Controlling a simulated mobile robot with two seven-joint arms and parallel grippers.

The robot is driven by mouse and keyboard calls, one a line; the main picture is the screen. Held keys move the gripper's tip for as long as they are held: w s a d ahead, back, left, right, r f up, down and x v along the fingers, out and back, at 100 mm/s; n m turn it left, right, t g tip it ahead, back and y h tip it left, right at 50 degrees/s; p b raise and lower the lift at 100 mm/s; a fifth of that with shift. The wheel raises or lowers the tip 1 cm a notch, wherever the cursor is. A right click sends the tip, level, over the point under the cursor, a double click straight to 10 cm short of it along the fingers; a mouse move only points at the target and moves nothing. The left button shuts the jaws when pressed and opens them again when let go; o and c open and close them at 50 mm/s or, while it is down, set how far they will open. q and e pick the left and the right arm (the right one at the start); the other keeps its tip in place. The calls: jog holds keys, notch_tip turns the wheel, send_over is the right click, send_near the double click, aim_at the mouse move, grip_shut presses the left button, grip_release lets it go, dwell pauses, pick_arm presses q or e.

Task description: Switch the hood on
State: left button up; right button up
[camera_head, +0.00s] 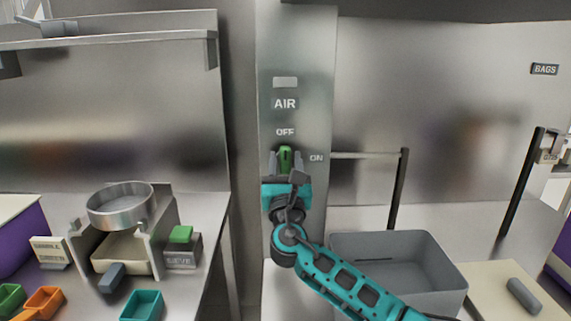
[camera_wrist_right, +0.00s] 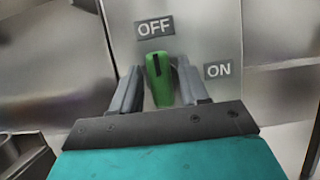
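The hood switch (camera_head: 286,158) is a green knob on a grey metal panel, below the OFF label (camera_head: 285,132) and left of the ON label (camera_head: 316,158). Its dark mark points up toward OFF in the right wrist view (camera_wrist_right: 159,78). My right gripper (camera_head: 287,161) is at the panel with one finger on each side of the knob. In the right wrist view, gaps show between the knob and both fingers (camera_wrist_right: 162,88), so the gripper looks open around it. My left gripper is not in view.
A grey bin (camera_head: 398,250) stands on the right, beside my right arm. A metal rail (camera_head: 370,155) runs right of the panel. The left counter holds a round sieve (camera_head: 121,203), a sieve block and small coloured trays (camera_head: 142,305). A shelf (camera_head: 110,41) juts out upper left.

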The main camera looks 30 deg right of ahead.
jog(key=c, duration=0.4)
